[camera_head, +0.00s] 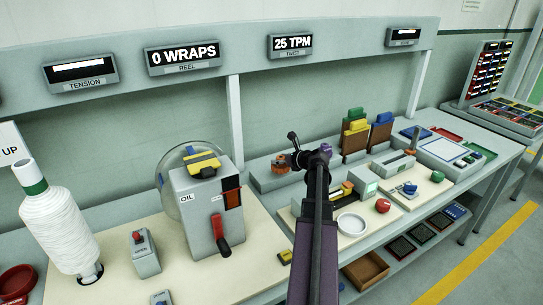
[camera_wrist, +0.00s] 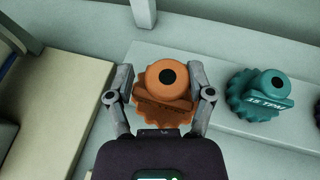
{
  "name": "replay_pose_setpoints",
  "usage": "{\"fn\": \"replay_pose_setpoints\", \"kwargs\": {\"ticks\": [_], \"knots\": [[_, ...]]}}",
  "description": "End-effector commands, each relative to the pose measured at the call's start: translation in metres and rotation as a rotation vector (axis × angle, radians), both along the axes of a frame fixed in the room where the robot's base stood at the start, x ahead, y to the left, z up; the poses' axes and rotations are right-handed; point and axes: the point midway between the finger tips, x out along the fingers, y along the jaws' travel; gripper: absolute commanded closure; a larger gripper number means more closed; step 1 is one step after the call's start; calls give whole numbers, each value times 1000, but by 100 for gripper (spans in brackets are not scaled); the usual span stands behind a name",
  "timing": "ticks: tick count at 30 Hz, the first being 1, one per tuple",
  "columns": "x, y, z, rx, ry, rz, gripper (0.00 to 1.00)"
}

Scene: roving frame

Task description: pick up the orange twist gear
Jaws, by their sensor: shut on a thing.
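The orange twist gear (camera_wrist: 165,88) is toothed with a round knob on top and a dark centre. In the wrist view it sits between the two grey fingers of my gripper (camera_wrist: 162,98), which are shut on its sides. In the head view my gripper (camera_head: 296,160) is over the back of the bench, with a small orange part of the gear (camera_head: 281,163) showing beside it. The gear appears at or just above the pale rack; I cannot tell whether it touches. My arm hides part of this area.
A grey OIL machine (camera_head: 205,210) and a white spool (camera_head: 62,228) stand to the left on the bench.

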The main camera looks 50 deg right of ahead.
Motion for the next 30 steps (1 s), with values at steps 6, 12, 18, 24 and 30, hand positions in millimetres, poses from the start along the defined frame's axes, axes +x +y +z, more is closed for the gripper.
{"fn": "replay_pose_setpoints", "kwargs": {"ticks": [6,12,18,24,30], "knots": [[-51,-1,6,1,-1,-4,93],[-82,-3,8,1,-1,0,93],[-100,-5,10,0,-1,0,93],[-107,-5,10,0,-1,1,93],[-108,-6,10,0,-1,1,93]]}}
